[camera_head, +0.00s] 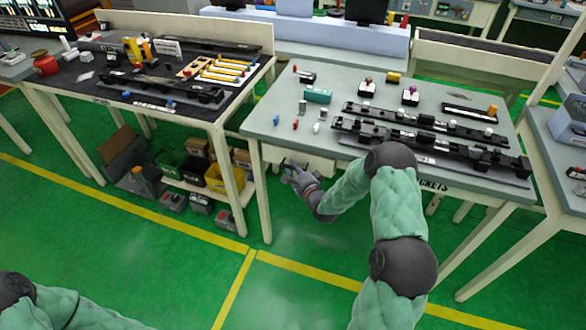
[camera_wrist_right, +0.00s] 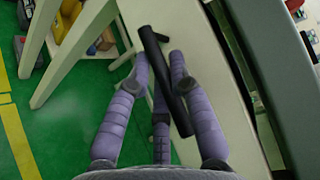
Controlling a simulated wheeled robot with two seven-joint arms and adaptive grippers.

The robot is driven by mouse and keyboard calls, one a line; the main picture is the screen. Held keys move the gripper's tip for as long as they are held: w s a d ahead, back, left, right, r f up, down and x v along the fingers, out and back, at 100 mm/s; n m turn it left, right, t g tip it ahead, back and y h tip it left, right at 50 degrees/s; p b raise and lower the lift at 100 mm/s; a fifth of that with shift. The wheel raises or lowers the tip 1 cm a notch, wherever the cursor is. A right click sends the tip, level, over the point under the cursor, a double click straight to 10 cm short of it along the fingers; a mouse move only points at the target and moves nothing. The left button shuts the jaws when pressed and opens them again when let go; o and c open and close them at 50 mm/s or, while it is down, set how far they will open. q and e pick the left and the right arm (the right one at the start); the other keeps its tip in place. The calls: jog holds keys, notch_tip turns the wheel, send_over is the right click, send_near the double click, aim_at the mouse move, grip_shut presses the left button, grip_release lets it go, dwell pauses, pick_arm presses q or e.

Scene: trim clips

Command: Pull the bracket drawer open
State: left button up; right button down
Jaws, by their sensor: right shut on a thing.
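The bracket drawer (camera_head: 322,166) is a cream front under the left part of the right-hand workbench; the wrist view shows its pale front panel (camera_wrist_right: 218,100) up close. Its handle (camera_wrist_right: 162,70) is a black bar. My right gripper (camera_head: 290,172) is at the drawer front below the bench edge. In the wrist view, the purple fingers of my right gripper (camera_wrist_right: 160,68) are closed around the bar. How far the drawer stands out cannot be told. Only part of my left arm shows at the lower left; its gripper is out of view.
The grey workbench top (camera_head: 262,120) holds black trim strips (camera_head: 420,145) and small clips. A left bench (camera_head: 245,85) carries more parts, with bins (camera_head: 222,180) beneath. A bench leg (camera_wrist_right: 75,50) stands close to my right gripper. The green floor in front is clear.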

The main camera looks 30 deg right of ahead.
jog(key=s+a+p, duration=0.1)
jog(key=s+a, duration=1)
jog(key=a, duration=0.2)
jog(key=shift+s+a+p, duration=0.2)
jog(key=shift+s+p, duration=0.05)
jog(key=shift+p, duration=0.05)
jog(key=c, duration=1.4)
grip_release()
jog(key=s, duration=0.4)
jog(key=s+r, duration=0.1)
jog(key=s, duration=0.6)
jog(key=shift+s+a+r, duration=0.3)
jog(key=shift+s+a, duration=0.1)
